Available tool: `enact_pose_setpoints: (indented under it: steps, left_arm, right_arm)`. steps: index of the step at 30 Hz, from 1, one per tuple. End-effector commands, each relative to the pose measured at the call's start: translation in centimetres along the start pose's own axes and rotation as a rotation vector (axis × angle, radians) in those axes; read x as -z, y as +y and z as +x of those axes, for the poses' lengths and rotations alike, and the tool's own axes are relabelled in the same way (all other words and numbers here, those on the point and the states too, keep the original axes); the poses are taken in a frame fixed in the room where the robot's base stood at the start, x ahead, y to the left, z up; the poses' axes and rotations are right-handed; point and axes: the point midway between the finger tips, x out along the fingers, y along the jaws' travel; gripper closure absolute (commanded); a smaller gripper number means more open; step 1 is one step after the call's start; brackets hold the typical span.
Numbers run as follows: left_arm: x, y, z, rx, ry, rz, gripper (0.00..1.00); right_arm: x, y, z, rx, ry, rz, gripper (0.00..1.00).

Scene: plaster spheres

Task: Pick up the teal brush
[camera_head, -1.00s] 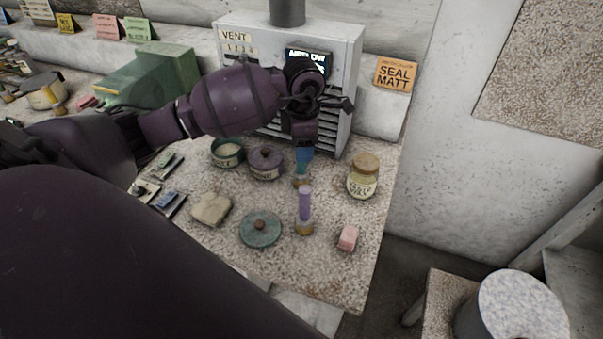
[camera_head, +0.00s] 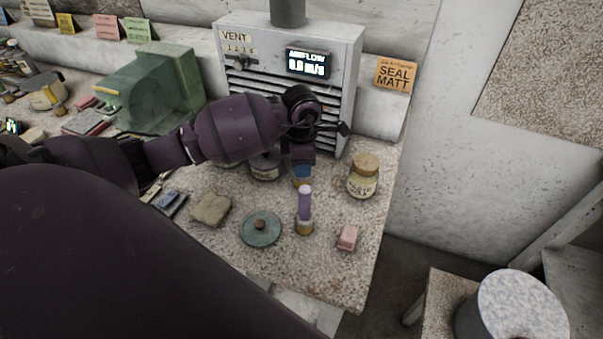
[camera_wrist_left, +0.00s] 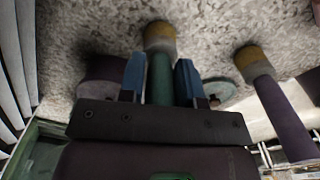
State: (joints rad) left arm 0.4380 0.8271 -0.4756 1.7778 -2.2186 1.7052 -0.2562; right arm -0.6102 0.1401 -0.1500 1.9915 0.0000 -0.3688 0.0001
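The teal brush (camera_wrist_left: 160,78) shows in the left wrist view, its teal handle between the two blue fingers of my left gripper (camera_wrist_left: 160,68) and its tan end (camera_wrist_left: 160,38) beyond them. The fingers are open, one on each side of the handle, with narrow gaps. In the head view my left gripper (camera_head: 303,171) is low over the brush and hides nearly all of it. Only a bit of its tan end (camera_head: 301,183) shows below the fingers. My right gripper is not in view.
A purple brush (camera_head: 304,204) stands just in front. A lidded jar (camera_head: 363,177) is to the right, a pink block (camera_head: 347,238) at front right. A teal lid (camera_head: 260,228) and a beige sponge-like piece (camera_head: 211,208) lie left. The vent unit (camera_head: 340,100) stands behind.

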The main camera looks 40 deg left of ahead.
Motion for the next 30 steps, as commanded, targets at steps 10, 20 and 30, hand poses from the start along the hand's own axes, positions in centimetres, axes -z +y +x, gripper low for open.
enact_pose_setpoints:
  steps: [10,20,30]
  left_arm:
    - [0.0,0.0,-0.1,0.000,0.000,0.000,0.98]
    - [0.0,0.1,-2.6,-0.005,-0.002,0.001,0.98]
    - [0.0,0.1,-11.1,-0.006,-0.002,0.001,0.98]
  right_arm:
    - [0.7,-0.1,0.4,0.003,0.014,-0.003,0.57]
    - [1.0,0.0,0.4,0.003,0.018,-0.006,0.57]
    - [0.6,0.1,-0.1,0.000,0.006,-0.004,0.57]
